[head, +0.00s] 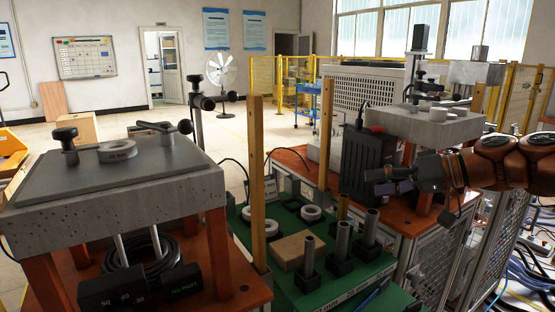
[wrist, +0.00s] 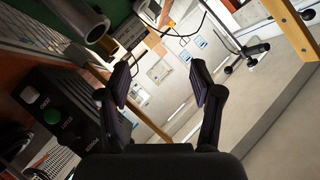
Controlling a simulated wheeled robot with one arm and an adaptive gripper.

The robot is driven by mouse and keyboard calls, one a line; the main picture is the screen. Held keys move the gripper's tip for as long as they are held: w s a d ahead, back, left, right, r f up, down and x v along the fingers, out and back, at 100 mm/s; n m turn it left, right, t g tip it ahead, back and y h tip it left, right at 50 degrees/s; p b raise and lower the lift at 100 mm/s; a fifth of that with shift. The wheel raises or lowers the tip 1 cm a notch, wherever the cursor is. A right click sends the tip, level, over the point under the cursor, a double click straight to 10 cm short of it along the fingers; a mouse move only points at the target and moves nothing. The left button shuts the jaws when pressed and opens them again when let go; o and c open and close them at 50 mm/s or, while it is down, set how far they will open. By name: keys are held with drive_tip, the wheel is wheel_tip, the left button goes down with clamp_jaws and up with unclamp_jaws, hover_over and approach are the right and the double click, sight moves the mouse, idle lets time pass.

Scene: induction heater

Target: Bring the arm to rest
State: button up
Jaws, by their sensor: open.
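My gripper (head: 390,186) is at the right in the head view, at the end of my reddish-brown arm, which reaches in from the right edge. Its fingers point left, in front of a black box (head: 366,160) with a red top knob. In the wrist view my gripper (wrist: 161,84) shows two dark finger pads spread wide with nothing between them. The black box, with a green button, shows close at the left of the wrist view (wrist: 55,120). I cannot tell whether the gripper touches it.
A green table (head: 283,290) holds several metal tubes (head: 343,240), white rings (head: 312,212) and a cardboard block (head: 298,250). At left, a grey plate (head: 150,163) bears a ring marked 25 mm (head: 117,151). A wooden post (head: 256,170) stands between. Open floor lies behind.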

drive_tip(key=s+a+r+g+h+p, duration=0.1)
drive_tip(key=s+a+g+h+p, duration=0.4)
drive_tip(key=s+a+p, duration=0.9)
drive_tip(key=s+d+m+g+h+p, duration=0.1)
drive_tip(key=s+d+h+p, duration=0.1)
drive_tip(key=s, duration=0.5)
drive_tip(key=s+d+f+m+g+h+p, duration=0.1)
drive_tip(key=s+d+h+p, duration=0.2)
drive_tip(key=s, duration=0.4)
drive_tip(key=s+d+m+h+p, duration=0.1)
drive_tip(key=s+d+h+p, duration=0.1)
drive_tip(key=s+d+p, duration=0.2)
drive_tip(key=s+d, duration=0.1)
drive_tip(key=s, duration=0.2)
drive_tip(key=shift+d+f+g+p, duration=0.15)
drive_tip(key=shift+d+g+p, duration=0.15)
drive_tip(key=shift+d+g, duration=0.1)
drive_tip(key=shift+c, duration=0.3)
